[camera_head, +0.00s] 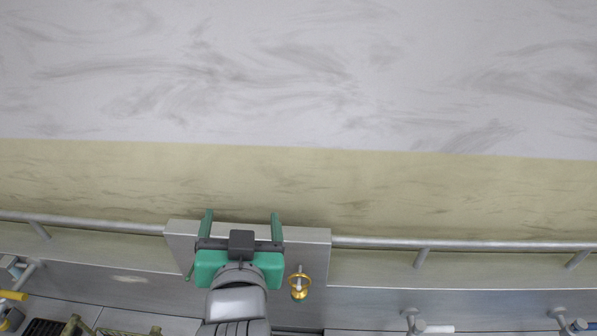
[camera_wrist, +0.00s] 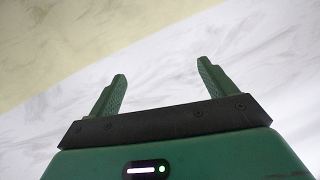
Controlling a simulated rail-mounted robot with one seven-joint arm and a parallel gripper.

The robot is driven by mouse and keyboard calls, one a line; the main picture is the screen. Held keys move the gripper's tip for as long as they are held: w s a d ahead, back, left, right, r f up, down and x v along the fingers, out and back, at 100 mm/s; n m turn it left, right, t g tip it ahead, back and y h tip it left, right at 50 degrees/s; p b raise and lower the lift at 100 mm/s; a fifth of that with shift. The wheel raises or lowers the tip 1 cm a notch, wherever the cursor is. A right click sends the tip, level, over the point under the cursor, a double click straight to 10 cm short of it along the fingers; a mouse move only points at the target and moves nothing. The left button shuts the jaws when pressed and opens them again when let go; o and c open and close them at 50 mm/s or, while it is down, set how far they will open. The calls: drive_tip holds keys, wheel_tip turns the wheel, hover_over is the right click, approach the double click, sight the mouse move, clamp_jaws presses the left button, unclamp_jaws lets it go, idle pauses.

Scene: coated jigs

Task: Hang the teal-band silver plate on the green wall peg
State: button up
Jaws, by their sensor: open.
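My gripper (camera_head: 241,216) is open, with its two green fingers spread and pointing up the picture in front of a grey board on the wall rail. In the wrist view my gripper (camera_wrist: 163,70) shows nothing between its fingers. I cannot make out a silver plate with a teal band in either view.
The grey board (camera_head: 318,255) carries a gold ring-shaped piece (camera_head: 299,287) right of my gripper. A metal rail (camera_head: 480,244) runs along the wall. Pegs with coloured parts, including a yellow one (camera_head: 12,295), line the bottom edge. The wall above is bare.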

drive_tip(key=s+d+r+t+h+p, duration=0.1)
drive_tip(key=s+d+r+t, duration=0.2)
drive_tip(key=r, duration=0.6)
drive_tip(key=s+d+r+t+p, duration=0.2)
drive_tip(key=s+r, duration=0.4)
drive_tip(key=r, duration=0.4)
drive_tip(key=s+d+r+t+h+p, duration=0.1)
drive_tip(key=s+d+r+t, duration=0.3)
drive_tip(key=r, duration=0.5)
drive_tip(key=shift+s+d+r+h, duration=0.2)
drive_tip(key=shift+d+r+h, duration=0.15)
drive_tip(key=shift+d, duration=0.7)
